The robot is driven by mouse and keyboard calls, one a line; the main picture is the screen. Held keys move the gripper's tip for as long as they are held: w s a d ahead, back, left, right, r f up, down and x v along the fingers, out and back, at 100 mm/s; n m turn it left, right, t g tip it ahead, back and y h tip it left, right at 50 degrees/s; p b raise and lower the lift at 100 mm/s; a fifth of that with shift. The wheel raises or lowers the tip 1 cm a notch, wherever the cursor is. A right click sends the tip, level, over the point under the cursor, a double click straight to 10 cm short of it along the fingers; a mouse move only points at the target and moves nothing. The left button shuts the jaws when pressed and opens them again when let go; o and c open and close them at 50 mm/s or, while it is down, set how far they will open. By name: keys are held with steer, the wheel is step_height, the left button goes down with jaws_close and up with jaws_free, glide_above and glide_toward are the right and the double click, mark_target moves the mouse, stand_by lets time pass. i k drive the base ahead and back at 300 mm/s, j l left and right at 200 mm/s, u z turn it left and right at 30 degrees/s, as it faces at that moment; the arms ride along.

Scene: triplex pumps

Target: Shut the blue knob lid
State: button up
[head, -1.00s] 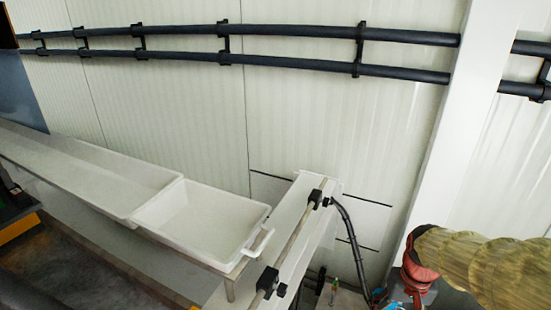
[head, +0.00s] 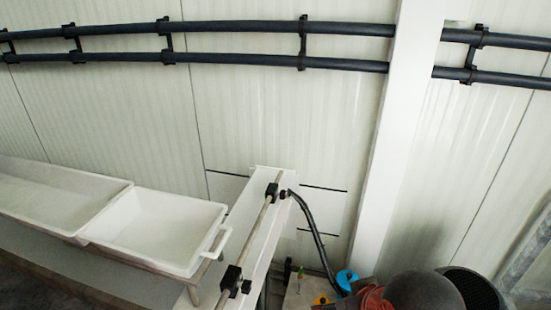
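A small round blue part (head: 347,280) shows low in the head view, right of the middle, where a black hose comes down. It may be the blue knob, but it is small and I cannot tell whether its lid is open or shut. My gripper is not in view.
White trays (head: 209,262) stand at the left beside a white beam with a metal rod (head: 258,225). A black hose (head: 318,235) drops from it. Reddish (head: 372,301) and dark rounded shapes (head: 425,291) fill the lower right. Black pipes (head: 240,60) run along the wall.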

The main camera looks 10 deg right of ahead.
mark_target(343, 277)
steer(key=z, duration=0.7)
